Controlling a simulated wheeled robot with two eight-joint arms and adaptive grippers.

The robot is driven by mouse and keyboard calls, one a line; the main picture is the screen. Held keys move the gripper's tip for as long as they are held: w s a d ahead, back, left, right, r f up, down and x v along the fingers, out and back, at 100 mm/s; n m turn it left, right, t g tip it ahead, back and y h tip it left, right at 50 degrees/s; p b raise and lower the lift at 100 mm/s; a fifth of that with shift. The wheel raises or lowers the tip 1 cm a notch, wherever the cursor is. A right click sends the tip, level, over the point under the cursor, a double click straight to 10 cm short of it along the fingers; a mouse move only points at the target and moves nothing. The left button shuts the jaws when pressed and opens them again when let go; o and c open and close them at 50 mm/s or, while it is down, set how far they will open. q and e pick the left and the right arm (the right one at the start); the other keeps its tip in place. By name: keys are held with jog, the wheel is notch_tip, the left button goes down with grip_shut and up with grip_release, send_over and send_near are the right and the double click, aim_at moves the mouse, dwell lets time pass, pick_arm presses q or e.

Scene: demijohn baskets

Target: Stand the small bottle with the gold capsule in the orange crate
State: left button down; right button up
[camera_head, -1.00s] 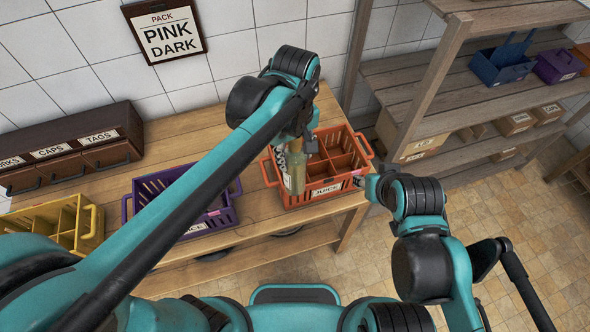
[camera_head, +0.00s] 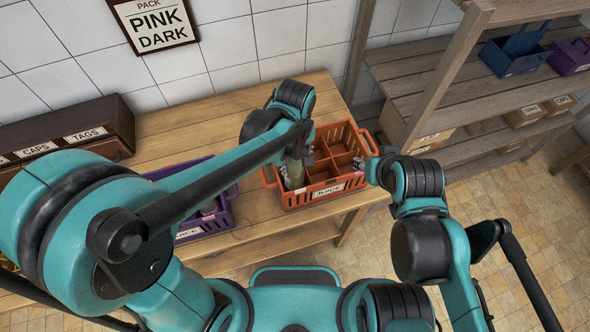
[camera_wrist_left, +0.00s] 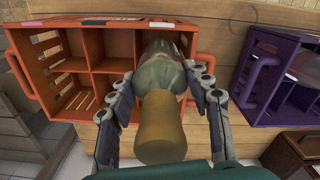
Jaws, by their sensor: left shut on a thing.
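My left gripper (camera_wrist_left: 163,92) is shut on the neck of a small green bottle (camera_wrist_left: 160,62) with a gold capsule (camera_wrist_left: 160,128). In the head view the bottle (camera_head: 295,174) is roughly upright at the crate's left end, its lower part seemingly inside a compartment. Its base is hidden, so I cannot tell whether it touches the floor. My right gripper (camera_head: 373,170) is near the crate's right handle, its fingers unclear.
A purple crate (camera_head: 228,212) stands left of the orange one, partly behind my left arm. A dark drawer unit (camera_head: 100,120) is at the back left. Wooden shelves (camera_head: 450,95) with boxes and caddies stand at the right. Bare tabletop (camera_head: 180,130) lies behind the crates.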

pick_arm(q)
jog(key=shift+f+b, duration=0.45)
jog(key=shift+f, duration=1.7)
jog(key=shift+f, duration=0.1)
jog(key=c, duration=0.7)
grip_release()
